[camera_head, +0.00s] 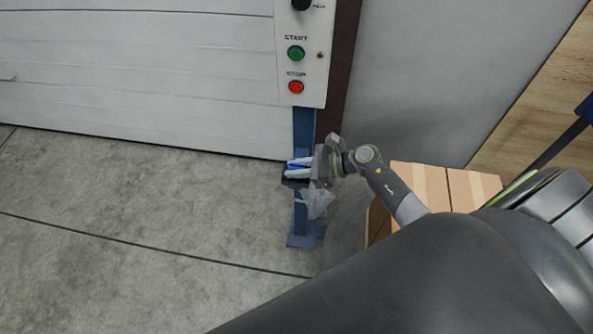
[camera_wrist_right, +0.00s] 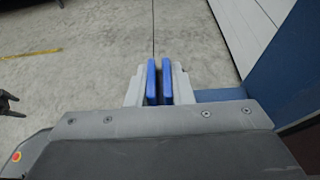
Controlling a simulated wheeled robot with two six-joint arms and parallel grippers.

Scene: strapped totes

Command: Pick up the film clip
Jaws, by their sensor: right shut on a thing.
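My right gripper (camera_head: 298,167) is at the blue post below the control panel, with its blue-padded fingers pointing left. The wrist view shows the two blue pads (camera_wrist_right: 158,82) close together with a narrow gap. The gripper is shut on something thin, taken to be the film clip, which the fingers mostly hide. A dark holder (camera_head: 291,181) on the post is right under the fingers. A crumpled translucent film piece (camera_head: 317,201) hangs just below the gripper; I cannot tell whether it touches the fingers. My left gripper is out of view.
The control panel (camera_head: 303,65) with a green and a red button is above the gripper. The blue post's foot (camera_head: 301,240) stands on the floor. A pale shutter (camera_head: 140,75) is behind. The concrete floor at left is clear.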

